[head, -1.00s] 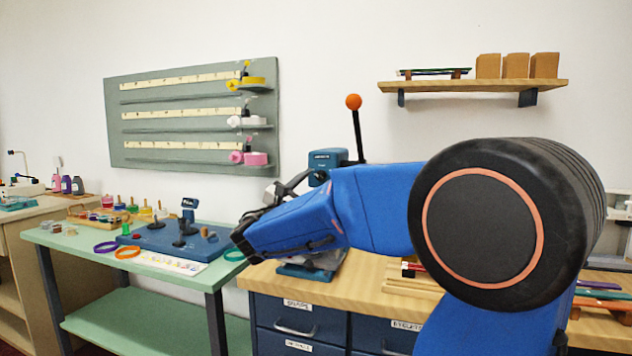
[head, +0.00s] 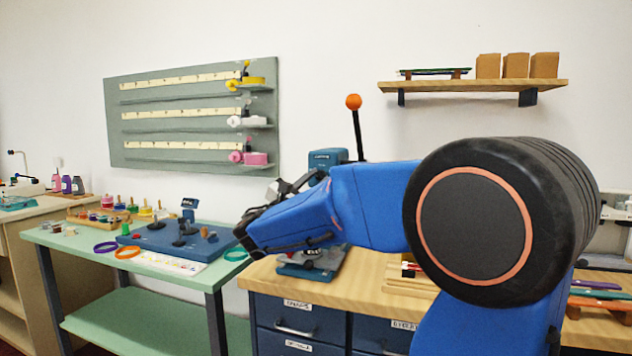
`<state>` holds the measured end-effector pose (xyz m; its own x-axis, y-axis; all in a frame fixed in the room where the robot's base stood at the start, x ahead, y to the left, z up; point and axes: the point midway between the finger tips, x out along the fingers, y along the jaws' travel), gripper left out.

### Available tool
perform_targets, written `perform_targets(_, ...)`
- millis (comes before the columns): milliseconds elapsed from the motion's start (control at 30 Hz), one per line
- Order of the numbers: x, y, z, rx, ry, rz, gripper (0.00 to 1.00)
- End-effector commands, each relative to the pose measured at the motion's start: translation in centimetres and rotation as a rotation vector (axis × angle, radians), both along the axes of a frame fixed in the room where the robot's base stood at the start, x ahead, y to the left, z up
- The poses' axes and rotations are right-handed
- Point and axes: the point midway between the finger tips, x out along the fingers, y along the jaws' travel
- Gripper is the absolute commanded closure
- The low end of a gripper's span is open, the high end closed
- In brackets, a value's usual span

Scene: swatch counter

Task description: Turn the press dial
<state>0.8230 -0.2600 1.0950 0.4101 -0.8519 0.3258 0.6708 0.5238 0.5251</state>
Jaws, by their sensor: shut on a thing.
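The press (head: 327,158) stands on the wooden counter, a teal-blue body with a black lever topped by an orange ball (head: 353,101). Its base (head: 312,266) shows below my arm, with a small red part on it. My blue forearm crosses in front of the press and hides its middle. My gripper (head: 298,184), dark and partly hidden by my wrist, reaches to the left side of the press head. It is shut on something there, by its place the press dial. The dial itself and the fingertips' contact are hidden.
A green table (head: 70,239) on the left holds a blue board (head: 160,238), coloured rings and several small pots. A grey rail panel (head: 190,110) hangs on the wall. A shelf (head: 470,87) with brown boxes is at upper right. Drawers (head: 297,316) lie under the counter.

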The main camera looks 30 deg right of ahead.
Motion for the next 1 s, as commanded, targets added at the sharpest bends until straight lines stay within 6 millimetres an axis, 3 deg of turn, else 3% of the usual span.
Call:
perform_targets(267,0.11,0.12,0.08,0.096,-0.123,0.000,0.99)
perform_targets(1000,0.28,0.25,0.52,0.524,-0.670,-0.001,0.99)
